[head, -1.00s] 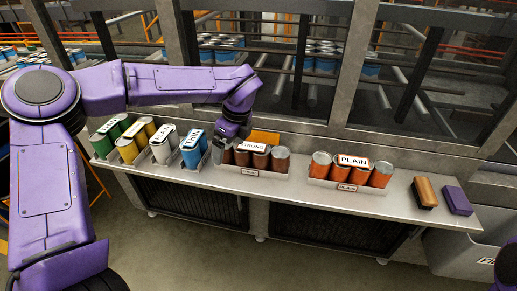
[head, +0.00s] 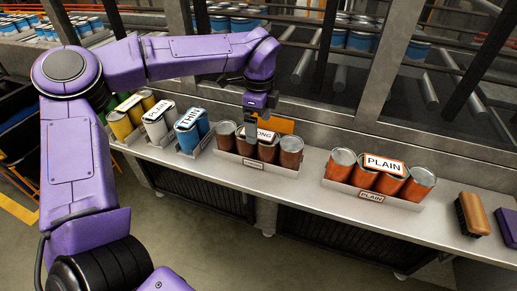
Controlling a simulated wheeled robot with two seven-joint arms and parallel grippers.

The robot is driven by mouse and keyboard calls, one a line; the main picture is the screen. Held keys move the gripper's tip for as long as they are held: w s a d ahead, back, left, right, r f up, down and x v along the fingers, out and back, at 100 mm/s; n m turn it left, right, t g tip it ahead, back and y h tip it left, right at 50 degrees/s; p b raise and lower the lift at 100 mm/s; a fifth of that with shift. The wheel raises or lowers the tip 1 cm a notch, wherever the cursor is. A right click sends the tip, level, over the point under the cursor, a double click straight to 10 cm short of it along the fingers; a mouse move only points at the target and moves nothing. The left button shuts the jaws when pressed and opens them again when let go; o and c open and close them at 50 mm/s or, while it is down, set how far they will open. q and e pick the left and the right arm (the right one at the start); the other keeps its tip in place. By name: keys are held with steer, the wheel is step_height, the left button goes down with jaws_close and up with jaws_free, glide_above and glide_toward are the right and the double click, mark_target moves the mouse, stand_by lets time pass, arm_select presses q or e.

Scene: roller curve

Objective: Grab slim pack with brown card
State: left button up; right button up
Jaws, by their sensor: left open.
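A pack of dark brown cans (head: 291,153) with a white card on top, its lettering ending in "ONG", stands in a grey tray (head: 240,163) on the counter. My left gripper (head: 252,135) points down at this pack from above, with its fingers over the left part of the card and hiding some of the lettering. Its jaws are open; I cannot tell whether they touch the card. My right gripper is not in view.
Blue (head: 192,128), white (head: 157,123) and yellow (head: 130,109) packs stand to the left. An orange pack (head: 387,182), a brown-topped block (head: 472,213) and a purple block (head: 508,226) are to the right. The counter (head: 313,195) is bare along its front edge.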

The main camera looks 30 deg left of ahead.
mark_target(257, 147)
arm_select(q)
steer(key=shift+w+f, duration=0.15)
steer(key=shift+f, duration=0.6)
steer(key=shift+a+f, duration=0.1)
steer(key=shift+f, duration=0.25)
steer(key=shift+a+f+p, duration=0.25)
steer(key=shift+f+p, duration=0.85)
steer(key=shift+f, duration=0.05)
step_height(257, 147, down, 3)
steer(key=shift+r, duration=0.15)
steer(key=shift+w, duration=0.1)
steer(key=c, duration=1.7)
jaws_close()
